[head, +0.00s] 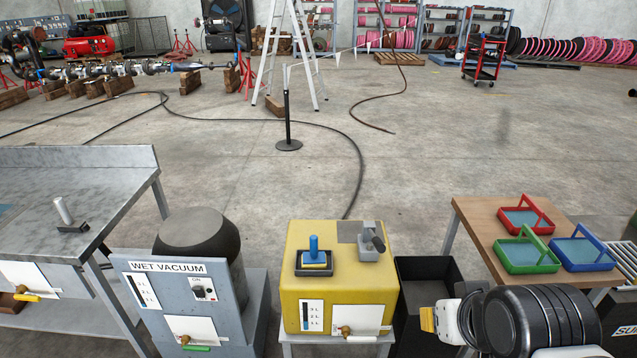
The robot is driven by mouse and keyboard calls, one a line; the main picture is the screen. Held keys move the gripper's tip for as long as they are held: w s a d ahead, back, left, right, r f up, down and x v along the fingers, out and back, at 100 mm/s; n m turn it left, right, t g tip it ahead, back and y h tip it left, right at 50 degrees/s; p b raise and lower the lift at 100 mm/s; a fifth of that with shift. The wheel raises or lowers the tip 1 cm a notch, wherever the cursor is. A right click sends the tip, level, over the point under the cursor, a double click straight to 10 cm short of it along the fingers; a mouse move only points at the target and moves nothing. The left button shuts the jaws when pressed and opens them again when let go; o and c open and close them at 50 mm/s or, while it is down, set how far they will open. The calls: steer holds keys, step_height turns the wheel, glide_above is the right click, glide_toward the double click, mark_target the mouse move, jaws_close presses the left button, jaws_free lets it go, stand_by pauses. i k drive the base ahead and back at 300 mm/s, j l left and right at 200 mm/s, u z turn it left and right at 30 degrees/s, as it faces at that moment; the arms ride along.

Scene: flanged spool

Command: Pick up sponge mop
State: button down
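A small tool with an upright blue handle and a yellow block at its foot (314,252), which looks like the sponge mop, stands in a shallow dark tray (300,271) on top of the yellow cabinet (350,290). My gripper (437,319) is at the lower right, to the right of the yellow cabinet and apart from the tool. Its yellow-tipped end points left in front of the black bin. My arm hides much of it, and I cannot tell whether its fingers are open.
A grey metal fitting (371,242) stands beside the tray. A black bin (425,270) is right of the cabinet. A wooden table (478,222) holds red, green and blue trays. The wet vacuum (190,290) and a steel bench (110,185) with a grey-handled tool (65,213) are left.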

mark_target(313, 260)
steer(key=u, duration=1.55)
steer(key=z, duration=1.05)
steer(key=i+l, duration=0.1)
steer(key=i, duration=0.4)
steer(key=i+l+u, duration=0.1)
steer(key=i, duration=0.4)
